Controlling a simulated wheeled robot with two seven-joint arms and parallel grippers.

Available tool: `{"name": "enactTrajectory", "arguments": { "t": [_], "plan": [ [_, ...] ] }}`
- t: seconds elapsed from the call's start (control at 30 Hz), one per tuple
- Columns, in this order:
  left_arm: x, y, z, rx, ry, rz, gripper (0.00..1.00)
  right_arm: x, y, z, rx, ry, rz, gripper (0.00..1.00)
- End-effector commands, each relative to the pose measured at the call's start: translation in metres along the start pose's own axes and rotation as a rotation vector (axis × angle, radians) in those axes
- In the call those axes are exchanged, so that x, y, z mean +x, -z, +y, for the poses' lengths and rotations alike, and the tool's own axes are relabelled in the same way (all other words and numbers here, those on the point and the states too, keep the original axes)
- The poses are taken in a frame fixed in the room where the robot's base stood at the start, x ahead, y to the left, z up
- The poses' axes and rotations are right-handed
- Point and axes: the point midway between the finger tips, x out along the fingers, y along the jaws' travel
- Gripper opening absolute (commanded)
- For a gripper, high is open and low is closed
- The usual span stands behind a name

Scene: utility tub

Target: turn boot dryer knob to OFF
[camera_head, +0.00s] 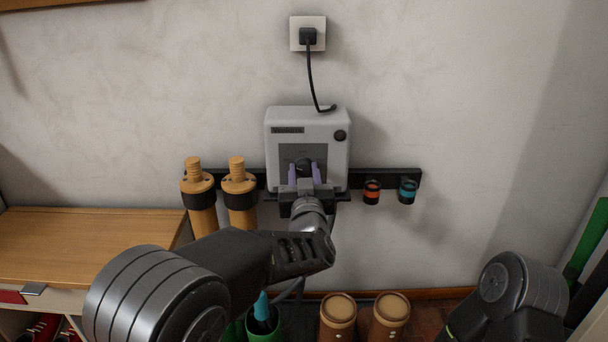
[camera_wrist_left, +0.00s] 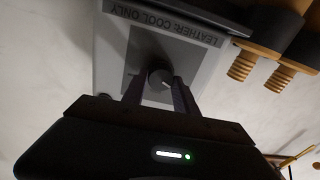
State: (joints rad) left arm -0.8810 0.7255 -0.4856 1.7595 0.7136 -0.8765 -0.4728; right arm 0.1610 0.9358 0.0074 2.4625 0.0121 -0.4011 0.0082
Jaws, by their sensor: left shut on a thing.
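The boot dryer (camera_head: 340,125) is a light grey box on the wall with a darker front panel. Its dark round knob (camera_head: 303,166) sits low on that panel, partly hidden behind my left gripper. My left gripper (camera_head: 304,172) is shut on the knob, with a finger on each side of it. The left wrist view shows the knob (camera_wrist_left: 160,79) between the fingertips, below a label reading "LEATHER: COOL ONLY". The knob's pointer and any OFF mark cannot be made out. My right gripper is not in view; only part of the right arm shows at the lower right.
A black rail (camera_head: 345,178) runs behind the dryer, with two tan tubes (camera_head: 239,187) at left and an orange-ringed holder (camera_head: 372,191) and blue-ringed holder (camera_head: 408,191) at right. A cord runs up to a socket (camera_head: 296,46). A wooden bench (camera_head: 85,235) stands at left.

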Motion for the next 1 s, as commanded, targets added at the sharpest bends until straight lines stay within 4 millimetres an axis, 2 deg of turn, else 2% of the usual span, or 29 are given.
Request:
{"name": "enactTrajectory", "arguments": {
  "t": [0.6,0.63,0.87,1.0],
  "plan": [
    [-0.0001,-0.0009,-0.0003,-0.063,0.003,-0.005,0.00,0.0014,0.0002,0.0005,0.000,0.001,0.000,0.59],
    [-0.0001,-0.0009,-0.0002,-0.063,0.003,-0.005,0.36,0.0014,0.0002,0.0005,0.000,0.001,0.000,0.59],
    [0.0000,-0.0006,-0.0002,-0.062,0.003,-0.004,0.55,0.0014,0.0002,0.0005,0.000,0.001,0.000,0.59],
    [0.0000,-0.0003,-0.0002,-0.061,0.003,-0.004,0.56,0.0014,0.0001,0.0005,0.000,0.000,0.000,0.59]
  ]
}}
